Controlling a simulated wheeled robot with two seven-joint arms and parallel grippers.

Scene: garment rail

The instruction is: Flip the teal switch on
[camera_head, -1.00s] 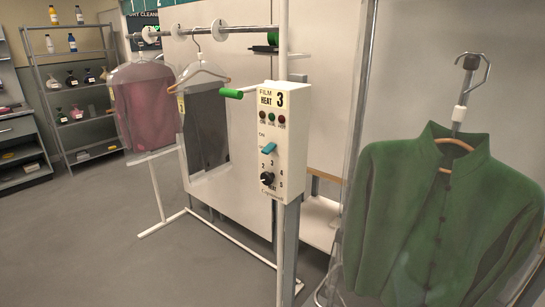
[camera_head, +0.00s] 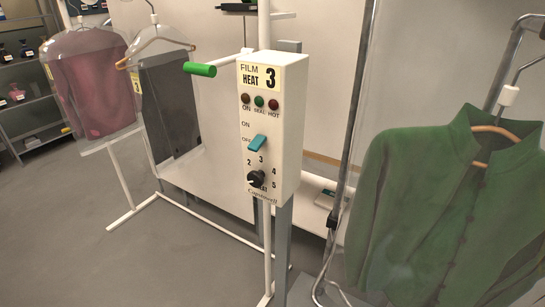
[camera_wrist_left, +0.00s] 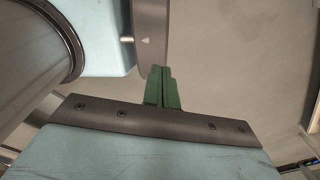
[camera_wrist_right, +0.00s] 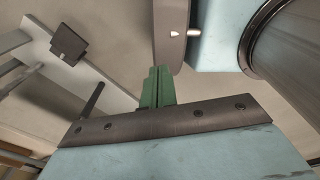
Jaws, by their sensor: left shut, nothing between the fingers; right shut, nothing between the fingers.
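The teal switch (camera_head: 257,143) is a small lever on the front of the white control box (camera_head: 272,125) marked FILM HEAT 3. It sits beside the ON and OFF labels, with its lever near the OFF label. Three small lamps (camera_head: 259,101) are above it and a black numbered knob (camera_head: 256,179) is below it. Neither gripper shows in the head view. My left gripper (camera_wrist_left: 162,75) is shut and empty, its green fingers together. My right gripper (camera_wrist_right: 157,75) is also shut and empty. Neither wrist view shows the switch.
A green handle (camera_head: 201,70) sticks out left of the box. A green jacket (camera_head: 440,205) hangs at the right, near a metal pole. Bagged garments, one of them pink (camera_head: 92,85), hang at the left. Open grey floor (camera_head: 150,265) lies in front at the left.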

